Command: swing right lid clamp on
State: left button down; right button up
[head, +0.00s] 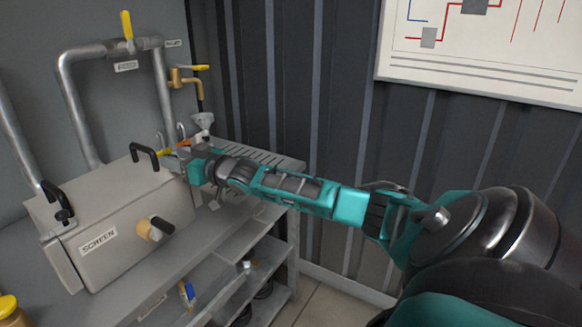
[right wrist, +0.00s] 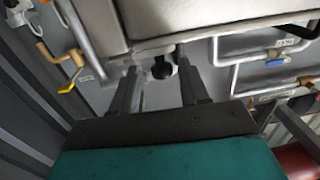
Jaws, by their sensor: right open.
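The pale grey box labelled SCREEN (head: 120,235) stands on the bench at the left, with its lid (head: 100,190) down on top. A black clamp (head: 60,208) sits at the lid's left end. A black bent handle (head: 145,153) stands near the lid's right end; I cannot tell if it is part of the right clamp. My right gripper (head: 174,157) is open beside the box's right end. In the right wrist view, the right gripper (right wrist: 160,88) has its fingers apart, with a black knob (right wrist: 162,68) showing between them, beyond the tips. Contact is unclear. My left gripper is out of view.
A black-tipped knob (head: 155,229) sticks out of the box front. Grey pipes (head: 72,105) with a yellow valve lever (head: 127,25) rise behind the box. A brass tap (head: 185,80) and a funnel (head: 203,121) are close behind my gripper. A ribbed wall (head: 340,150) stands behind my arm.

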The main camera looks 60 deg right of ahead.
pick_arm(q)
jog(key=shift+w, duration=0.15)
pick_arm(e)
jog(key=shift+s+d+n+y, duration=0.1)
jog(key=shift+n+y, duration=0.3)
jog(key=shift+y, duration=0.2)
